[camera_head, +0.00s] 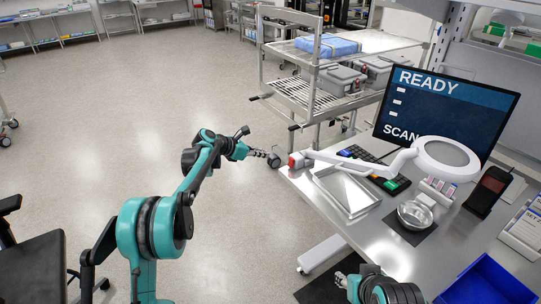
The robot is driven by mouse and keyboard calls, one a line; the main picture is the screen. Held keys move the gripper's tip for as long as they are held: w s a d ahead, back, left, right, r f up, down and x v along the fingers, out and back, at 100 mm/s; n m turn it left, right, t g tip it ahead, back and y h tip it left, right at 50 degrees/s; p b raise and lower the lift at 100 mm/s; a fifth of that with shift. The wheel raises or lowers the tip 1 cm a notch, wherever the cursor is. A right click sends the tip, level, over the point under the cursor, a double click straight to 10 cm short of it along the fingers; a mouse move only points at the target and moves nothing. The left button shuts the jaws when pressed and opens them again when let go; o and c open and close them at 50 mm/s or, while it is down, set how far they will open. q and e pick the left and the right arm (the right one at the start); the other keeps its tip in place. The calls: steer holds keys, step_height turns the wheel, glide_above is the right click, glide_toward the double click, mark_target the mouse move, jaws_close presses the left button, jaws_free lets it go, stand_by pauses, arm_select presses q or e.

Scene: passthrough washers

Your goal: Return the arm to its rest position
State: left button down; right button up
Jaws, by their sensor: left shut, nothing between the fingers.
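My left arm, teal and black, rises from the bottom left and stretches toward the workbench. My left gripper (273,160) is shut and empty. It shows beside the bench's far left corner, close to the red-ended base of the white magnifier lamp (400,160). Whether it touches the bench cannot be told. Part of my right arm shows at the bottom edge; its gripper cannot be made out.
The steel workbench (385,235) holds a shallow metal tray (346,190), a glass bowl (415,214), a monitor (445,107), a handheld device (488,191) and a blue bin (487,284). A wire cart (300,95) stands behind. A dark chair (35,268) is lower left. Floor between is clear.

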arm_select(q)
steer(key=shift+s+a+r, duration=0.15)
steer(key=shift+a+r, duration=0.1)
steer(key=shift+s+r, duration=0.1)
steer(key=s+a+r+m+y, duration=0.25)
steer(key=s+m, duration=0.35)
steer(key=s, duration=0.6)
steer(key=s+a+r+m+y, duration=0.1)
steer(key=s+r+m+y, duration=0.25)
steer(key=s+m, duration=0.6)
steer(key=s+a+f+m+y, duration=0.1)
steer(key=s+a+f+m, duration=0.1)
steer(key=s, duration=0.6)
steer(key=s+a+f+m+y, duration=0.1)
steer(key=s+a+f+m, duration=0.1)
steer(key=s, duration=0.6)
steer(key=s+a+f+m+y, duration=0.1)
steer(key=s+a+f+m, duration=0.1)
steer(key=s+m, duration=0.3)
steer(key=s+f, duration=0.1)
steer(key=s, duration=0.2)
steer(key=shift+s+a+f+m, duration=0.2)
steer(key=shift+a+f+m, duration=0.1)
steer(key=shift+f+m, duration=0.1)
